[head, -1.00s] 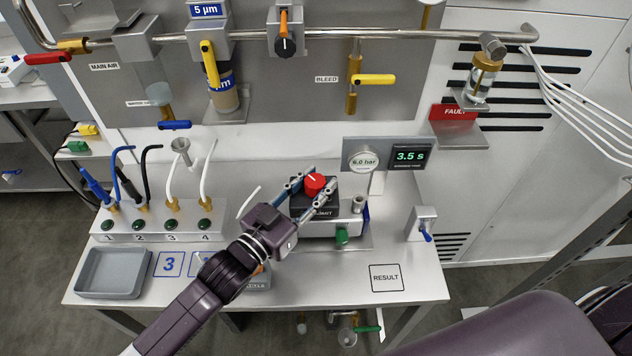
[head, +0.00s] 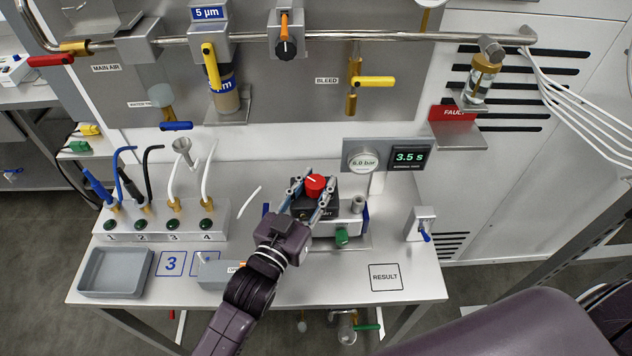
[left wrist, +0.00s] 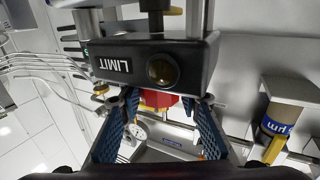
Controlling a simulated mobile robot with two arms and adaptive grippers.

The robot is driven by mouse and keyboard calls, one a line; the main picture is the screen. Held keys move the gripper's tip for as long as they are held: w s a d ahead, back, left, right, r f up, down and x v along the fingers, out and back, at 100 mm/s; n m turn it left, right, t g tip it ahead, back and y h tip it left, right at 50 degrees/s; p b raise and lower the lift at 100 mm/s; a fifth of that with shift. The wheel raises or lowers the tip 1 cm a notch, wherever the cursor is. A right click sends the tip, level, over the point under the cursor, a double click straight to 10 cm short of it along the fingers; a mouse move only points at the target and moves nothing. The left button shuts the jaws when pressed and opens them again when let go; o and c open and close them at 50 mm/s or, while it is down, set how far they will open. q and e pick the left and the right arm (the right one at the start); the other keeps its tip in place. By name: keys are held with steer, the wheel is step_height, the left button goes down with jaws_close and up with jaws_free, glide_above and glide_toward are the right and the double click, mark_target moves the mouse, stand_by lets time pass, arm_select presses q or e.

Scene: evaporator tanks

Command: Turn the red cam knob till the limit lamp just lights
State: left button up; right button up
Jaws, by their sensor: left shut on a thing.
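The red cam knob (head: 315,186) stands on top of a dark block (head: 324,213) marked LIMIT, at the middle of the bench. My left gripper (head: 311,190) is shut on the knob, one finger on each side. In the left wrist view the red knob (left wrist: 158,98) shows between the blue finger pads, below the LIMIT block (left wrist: 140,62). A round brass-rimmed lamp (left wrist: 162,69) on the block's face looks dark, with no clear glow. My right gripper is not in view.
A gauge (head: 363,161) and a display (head: 409,157) reading 3.5 s stand behind the block. A grey tray (head: 115,272) lies left, and a RESULT square (head: 385,277) marks clear bench at right.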

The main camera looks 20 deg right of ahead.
arm_select(q)
steer(key=shift+r, duration=0.1)
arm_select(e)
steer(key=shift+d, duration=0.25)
arm_select(q)
steer(key=o, duration=1.2)
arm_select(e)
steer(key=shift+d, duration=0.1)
arm_select(q)
steer(key=shift+s+a+f, duration=0.2)
steer(key=shift+s+a, duration=0.15)
steer(key=v, duration=1.1)
steer(key=shift+r, duration=0.15)
